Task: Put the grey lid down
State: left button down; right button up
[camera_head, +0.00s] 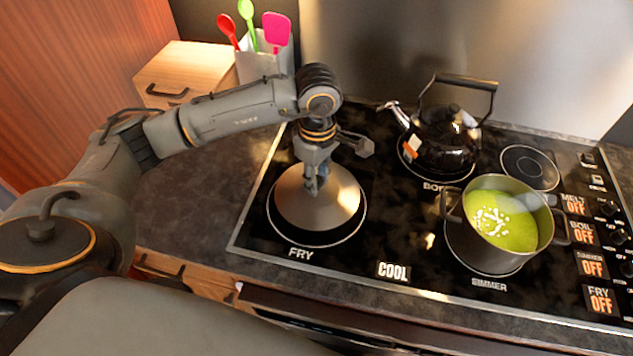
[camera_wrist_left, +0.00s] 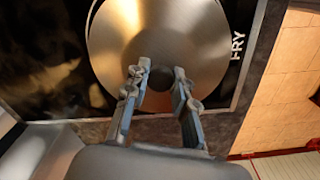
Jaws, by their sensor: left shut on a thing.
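The grey lid (camera_head: 335,205) is a wide, shiny metal cone over the FRY burner at the left of the stovetop. My left gripper (camera_head: 314,186) reaches down onto it from above and is shut on its top knob. In the left wrist view, the lid (camera_wrist_left: 160,40) lies just beyond the fingers of my left gripper (camera_wrist_left: 156,80), which sit on both sides of the dark knob. Whether the lid rests on the burner or hangs slightly above it, I cannot tell. My right gripper is not in view.
A black kettle (camera_head: 440,140) stands on the BOIL burner. A pot of green soup (camera_head: 502,222) stands on the SIMMER burner. The rear right burner (camera_head: 530,167) is empty. A utensil holder (camera_head: 262,68) and a wooden drawer box (camera_head: 185,72) stand behind my arm. Dark counter (camera_head: 205,215) is free at left.

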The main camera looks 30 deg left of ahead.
pick_arm(q)
jog(key=f, duration=0.1)
jog(key=f+p, duration=0.2)
jog(key=shift+w+a, duration=0.2)
jog(key=shift+a, duration=0.05)
jog(key=shift+f, duration=0.45)
jog(key=shift+f, duration=0.15)
jog(key=c, duration=1.1)
grip_release()
